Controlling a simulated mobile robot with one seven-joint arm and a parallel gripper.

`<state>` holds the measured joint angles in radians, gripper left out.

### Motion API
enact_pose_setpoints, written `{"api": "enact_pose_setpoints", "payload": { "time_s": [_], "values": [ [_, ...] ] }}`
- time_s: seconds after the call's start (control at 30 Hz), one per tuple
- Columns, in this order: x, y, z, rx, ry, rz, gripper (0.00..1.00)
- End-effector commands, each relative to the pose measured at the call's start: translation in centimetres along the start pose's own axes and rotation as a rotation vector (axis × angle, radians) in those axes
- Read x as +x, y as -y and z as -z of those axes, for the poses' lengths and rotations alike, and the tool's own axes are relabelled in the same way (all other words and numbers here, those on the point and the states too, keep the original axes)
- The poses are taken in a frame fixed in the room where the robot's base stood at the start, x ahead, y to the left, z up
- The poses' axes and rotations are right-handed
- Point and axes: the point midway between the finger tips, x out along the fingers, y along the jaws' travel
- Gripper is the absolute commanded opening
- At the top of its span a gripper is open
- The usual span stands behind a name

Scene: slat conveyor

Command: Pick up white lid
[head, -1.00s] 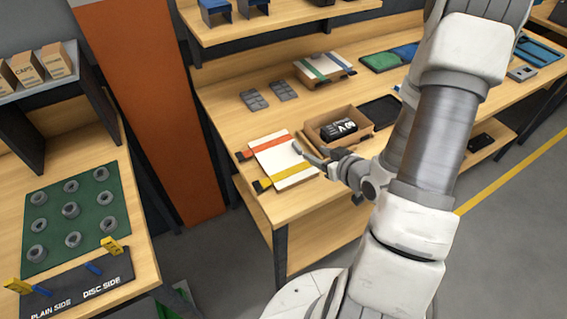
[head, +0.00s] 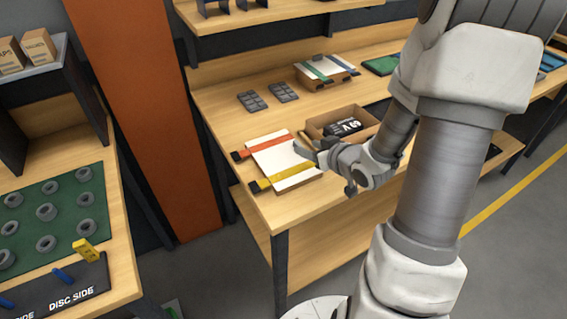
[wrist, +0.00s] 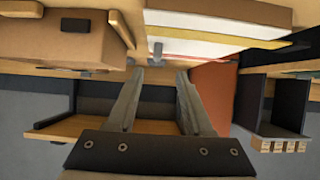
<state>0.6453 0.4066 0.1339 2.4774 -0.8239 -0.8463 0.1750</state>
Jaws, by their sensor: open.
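A flat white lid (head: 276,158) lies near the front left of the wooden bench. A red strap (head: 262,147) and a yellow strap (head: 287,178) cross it, with dark clip ends sticking out at the left. In the wrist view, the lid (wrist: 220,20) shows nearly edge-on at the top, beyond the fingertips. My gripper (head: 308,155) is open at the lid's right edge, and the head view does not show clearly whether it touches. In the wrist view, the fingers of my gripper (wrist: 160,75) are apart with nothing between them.
An open cardboard box (head: 368,122) with a black labelled item stands just right of the lid. Another white lid with green and blue straps (head: 327,68) rests on a box behind. Grey trays (head: 252,101) lie behind the lid. An orange column (head: 150,120) rises at left.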

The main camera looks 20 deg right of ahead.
Motion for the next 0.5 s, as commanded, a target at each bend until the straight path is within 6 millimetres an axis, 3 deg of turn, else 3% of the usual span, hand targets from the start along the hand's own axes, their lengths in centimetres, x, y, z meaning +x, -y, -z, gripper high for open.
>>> {"api": "enact_pose_setpoints", "payload": {
  "time_s": [0.23, 0.5],
  "values": [
    [1.8, -0.1, -0.4, 0.001, -0.001, 0.0, 0.51],
    [5.4, -0.5, -1.0, 0.0, -0.001, 0.001, 0.51]
  ]
}}
